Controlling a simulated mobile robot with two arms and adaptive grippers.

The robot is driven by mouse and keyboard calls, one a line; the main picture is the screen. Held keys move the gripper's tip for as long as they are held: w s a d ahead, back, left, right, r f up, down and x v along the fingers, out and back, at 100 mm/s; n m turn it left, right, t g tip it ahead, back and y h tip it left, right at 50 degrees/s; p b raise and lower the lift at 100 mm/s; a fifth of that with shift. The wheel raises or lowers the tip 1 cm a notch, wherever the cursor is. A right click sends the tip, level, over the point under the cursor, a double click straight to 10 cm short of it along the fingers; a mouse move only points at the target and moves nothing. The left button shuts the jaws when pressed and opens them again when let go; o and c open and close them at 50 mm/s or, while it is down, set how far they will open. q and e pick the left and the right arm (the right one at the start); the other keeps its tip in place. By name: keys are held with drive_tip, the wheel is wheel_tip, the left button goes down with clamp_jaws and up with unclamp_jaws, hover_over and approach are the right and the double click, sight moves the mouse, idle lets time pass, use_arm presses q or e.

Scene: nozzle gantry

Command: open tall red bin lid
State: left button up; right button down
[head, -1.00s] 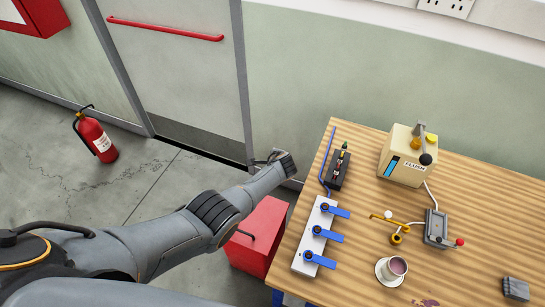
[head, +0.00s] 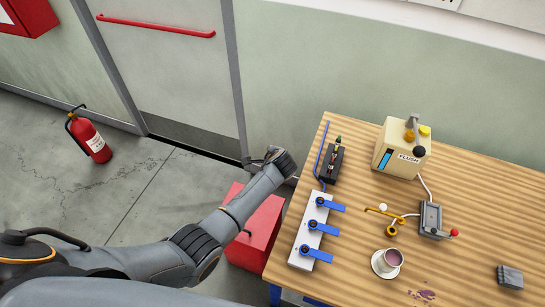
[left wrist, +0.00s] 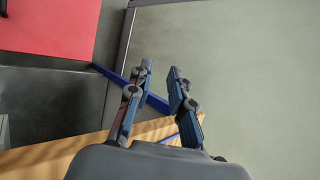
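The tall red bin (head: 262,238) stands on the floor against the left side of the wooden table in the head view. My left forearm crosses over it and hides part of its top. The lid looks shut. A dark handle bar shows at its near left side, partly behind my arm. In the left wrist view a red surface (left wrist: 45,25), apparently the bin, fills the upper left corner. My left gripper (left wrist: 161,70) is open and empty, apart from that surface. In the head view its wrist is beyond the bin near the wall; the fingers are hardly visible. My right gripper is out of view.
The wooden table (head: 470,200) carries a white block with blue levers (head: 312,232), a FLUSH canister (head: 398,150) and a cup (head: 389,262). A door (head: 170,70) and wall stand behind. A fire extinguisher (head: 89,136) is at left. The floor between is clear.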

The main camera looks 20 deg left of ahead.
use_arm(q)
drive_tip(key=v, duration=0.6)
drive_tip(key=shift+s, duration=0.1)
idle(0.4)
